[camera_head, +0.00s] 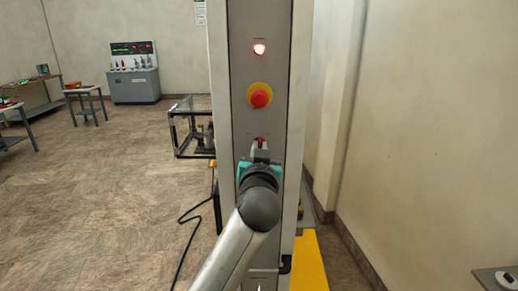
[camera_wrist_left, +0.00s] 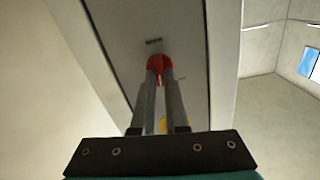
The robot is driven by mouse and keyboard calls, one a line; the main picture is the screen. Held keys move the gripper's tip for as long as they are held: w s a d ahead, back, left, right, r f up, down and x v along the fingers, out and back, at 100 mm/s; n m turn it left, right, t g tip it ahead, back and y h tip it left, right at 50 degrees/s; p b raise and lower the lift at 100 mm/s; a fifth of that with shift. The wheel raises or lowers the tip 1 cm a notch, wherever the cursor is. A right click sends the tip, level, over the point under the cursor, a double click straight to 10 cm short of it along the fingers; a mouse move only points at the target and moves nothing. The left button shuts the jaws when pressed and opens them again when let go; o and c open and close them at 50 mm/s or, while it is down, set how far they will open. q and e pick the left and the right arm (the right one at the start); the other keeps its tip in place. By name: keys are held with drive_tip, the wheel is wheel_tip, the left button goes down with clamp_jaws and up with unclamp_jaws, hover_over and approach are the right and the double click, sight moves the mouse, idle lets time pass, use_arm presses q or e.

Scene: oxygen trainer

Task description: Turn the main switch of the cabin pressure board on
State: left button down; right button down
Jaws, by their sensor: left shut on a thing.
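The main switch is a red handle (camera_head: 260,140) low on the grey panel of a tall narrow cabinet (camera_head: 219,60). In the left wrist view the red switch (camera_wrist_left: 159,66) lies between the fingertips. My left gripper (camera_head: 260,152) is shut on it, and the fingers hide part of it. The left wrist view shows the two fingers (camera_wrist_left: 159,80) reaching to the panel. Which way the switch is turned cannot be told. My right gripper is not in view.
A black cable (camera_head: 187,220) lies on the floor. A wall is at the right.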

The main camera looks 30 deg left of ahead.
use_arm(q)
drive_tip(key=m, duration=0.3)
drive_tip(key=shift+d+m, duration=0.1)
drive_tip(key=shift+m, duration=0.2)
drive_tip(key=shift+w+m, duration=0.1)
drive_tip(key=shift+m, duration=1.7)
drive_tip(key=c, duration=0.9)
unclamp_jaws()
drive_tip(key=shift+f, duration=0.1)
drive_tip(key=shift+d, duration=0.1)
